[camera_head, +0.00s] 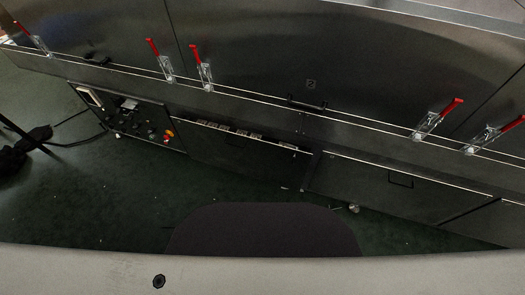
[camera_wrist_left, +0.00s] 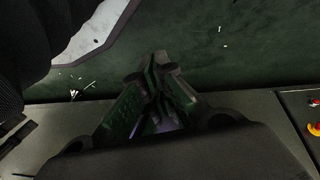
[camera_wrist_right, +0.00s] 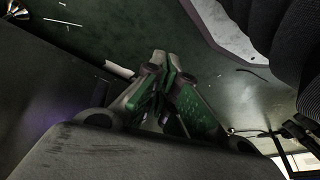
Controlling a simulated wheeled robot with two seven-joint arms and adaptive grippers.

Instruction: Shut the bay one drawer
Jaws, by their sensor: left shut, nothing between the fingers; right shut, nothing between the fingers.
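In the head view a dark drawer front (camera_head: 232,150) sits low in the dryer, right of the control panel. Several pale items show along its top edge, so it seems to stand a little open. I cannot read a number on it. A second low front (camera_head: 400,185) to its right has a dark handle and looks flush. My left gripper (camera_wrist_left: 160,68) is shut and empty, over the green floor beside a grey panel. My right gripper (camera_wrist_right: 164,68) is shut and empty, near a dark panel. Neither gripper shows in the head view.
The control panel (camera_head: 128,118) has a red knob. Several red-handled clamps, one a clamp (camera_head: 201,66) near the middle, stand along the dryer's ledge. A dark bundle (camera_head: 25,150) and cables lie at left. Small scraps lie on the green floor (camera_head: 110,205), otherwise mostly clear.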

